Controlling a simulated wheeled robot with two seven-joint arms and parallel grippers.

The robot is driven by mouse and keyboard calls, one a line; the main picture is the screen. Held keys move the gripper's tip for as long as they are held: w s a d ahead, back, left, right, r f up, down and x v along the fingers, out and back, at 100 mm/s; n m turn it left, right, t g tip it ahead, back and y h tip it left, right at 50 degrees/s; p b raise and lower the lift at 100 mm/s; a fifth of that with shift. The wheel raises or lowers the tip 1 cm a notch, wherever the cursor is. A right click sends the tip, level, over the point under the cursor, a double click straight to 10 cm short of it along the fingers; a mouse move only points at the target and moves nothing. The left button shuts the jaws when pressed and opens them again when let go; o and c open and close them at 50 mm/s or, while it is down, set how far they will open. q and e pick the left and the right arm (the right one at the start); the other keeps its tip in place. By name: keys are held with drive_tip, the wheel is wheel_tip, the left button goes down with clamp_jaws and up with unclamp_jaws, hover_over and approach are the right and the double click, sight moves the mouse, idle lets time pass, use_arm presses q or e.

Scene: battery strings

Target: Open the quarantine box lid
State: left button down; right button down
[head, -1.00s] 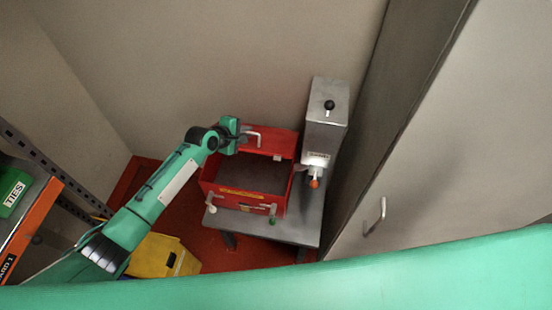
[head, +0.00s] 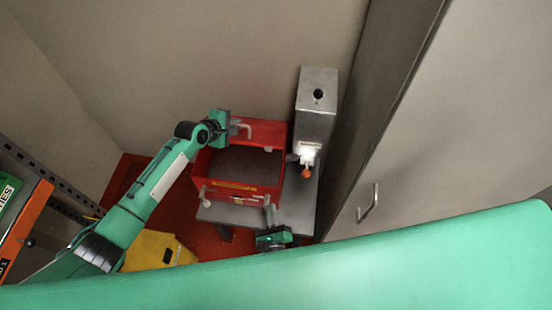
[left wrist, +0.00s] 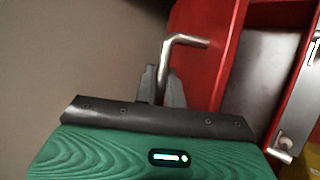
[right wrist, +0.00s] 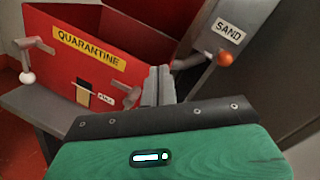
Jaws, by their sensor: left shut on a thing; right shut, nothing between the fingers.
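The red quarantine box (head: 217,192) stands on a grey stand. Its lid (head: 266,131) is raised at the back, and the dark inside of the box shows. My left gripper (head: 238,127) is shut on the bent metal lid handle (left wrist: 188,40), with the fingers around the handle's lower part. In the right wrist view the box front carries a yellow QUARANTINE label (right wrist: 88,48). My right gripper (right wrist: 158,84) is shut and empty, close to the box's front right corner. I cannot tell whether it touches the metal lever there.
A grey SAND dispenser (head: 315,103) with an orange knob (right wrist: 224,58) stands right of the box. A lever with a white knob (right wrist: 28,78) is on the box's left front. A yellow container (head: 150,250) is below left. A cabinet door with a handle (head: 369,203) is at right.

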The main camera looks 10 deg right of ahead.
wheel_tip(320, 180, up, 7)
drive_tip(key=w+m+t+h, duration=0.1)
drive_tip(key=m+h, duration=0.4)
drive_tip(key=m, duration=0.4)
drive_tip(key=r+x, duration=0.2)
drive_tip(key=x, duration=1.1)
drive_tip(key=shift+a+r, duration=0.25)
drive_tip(key=shift+a, duration=0.1)
drive_tip(key=shift+r, duration=0.1)
